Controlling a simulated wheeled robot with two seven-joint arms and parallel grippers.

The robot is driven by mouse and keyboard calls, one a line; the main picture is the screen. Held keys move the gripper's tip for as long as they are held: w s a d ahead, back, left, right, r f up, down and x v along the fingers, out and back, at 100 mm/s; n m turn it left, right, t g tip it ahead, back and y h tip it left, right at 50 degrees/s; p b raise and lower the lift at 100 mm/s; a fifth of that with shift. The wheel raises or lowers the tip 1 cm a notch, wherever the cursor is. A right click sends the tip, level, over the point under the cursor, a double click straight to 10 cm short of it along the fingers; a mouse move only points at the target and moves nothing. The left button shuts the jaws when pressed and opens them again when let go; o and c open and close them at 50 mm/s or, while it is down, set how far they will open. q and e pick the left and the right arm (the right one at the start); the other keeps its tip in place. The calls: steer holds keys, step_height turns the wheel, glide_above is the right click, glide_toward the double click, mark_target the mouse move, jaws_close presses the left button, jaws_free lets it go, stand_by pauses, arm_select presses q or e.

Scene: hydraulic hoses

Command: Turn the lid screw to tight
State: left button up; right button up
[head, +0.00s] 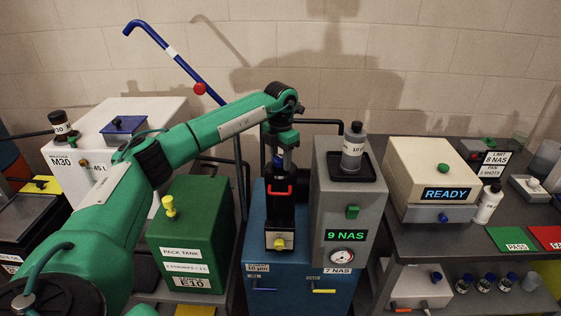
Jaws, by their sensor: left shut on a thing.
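My left arm reaches in from the left, and its gripper (279,153) points straight down over a black upright housing (280,215). The gripper is shut on the blue lid screw (278,164) at the top of the housing. The fingers hide most of the screw, so I cannot tell how tight it is. A red handle (280,191) sits on the housing's front, and a yellow knob (279,243) is near its foot. The housing stands at the blue cabinet (256,295). My right gripper is not in view.
A grey unit (345,215) reading 9 NAS, with a bottle (353,147) on top, stands close right of the housing. A green pack tank (187,225) is to the left. A blue-handled bar (165,50) leans behind my arm. A cream READY box (430,168) sits on the right bench.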

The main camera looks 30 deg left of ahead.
mark_target(281, 157)
arm_select(q)
steer(key=m+b, duration=0.1)
steer(key=m, duration=0.4)
steer(key=shift+m+b, duration=0.4)
steer(key=shift+m, duration=1.3)
steer(key=o, duration=1)
steer(key=shift+c, duration=0.2)
step_height(281, 157, up, 14)
steer(key=b, duration=0.3)
